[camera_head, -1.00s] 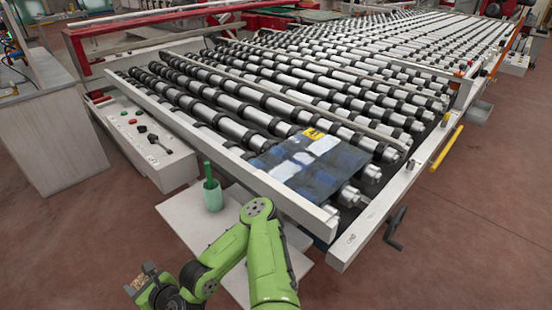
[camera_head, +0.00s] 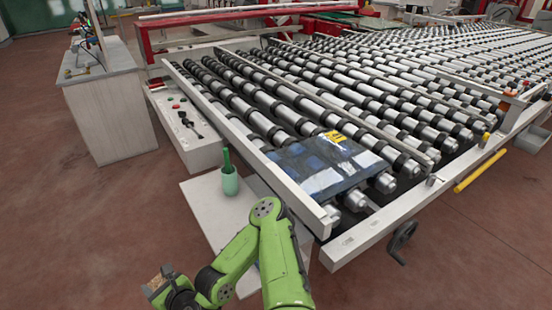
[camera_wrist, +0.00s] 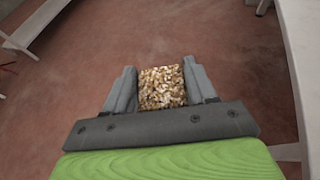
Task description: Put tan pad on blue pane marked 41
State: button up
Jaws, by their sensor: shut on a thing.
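The tan pad (camera_wrist: 162,88) is a speckled, cork-like block. My gripper (camera_wrist: 162,82) is shut on it, with one grey finger on each side in the wrist view. In the head view the pad (camera_head: 160,281) and my gripper (camera_head: 158,284) are at the lower left, out over the floor. The blue pane (camera_head: 318,166) lies on the front end of the rollers, up and to the right of my gripper and well apart from it. A yellow label (camera_head: 335,136) sits at its back edge; its number is too small to read.
A green cup (camera_head: 230,182) with a green stick in it stands on a low white table (camera_head: 202,203) between my gripper and the conveyor. A white rail (camera_head: 262,158) borders the rollers. A grey cabinet (camera_head: 112,110) stands at the left. A crank handle (camera_head: 402,240) juts out at the front.

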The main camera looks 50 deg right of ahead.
aim_at(332, 164)
jog(key=k+l+u, duration=0.35)
jog(key=k+l, duration=0.55)
jog(key=k, duration=0.1)
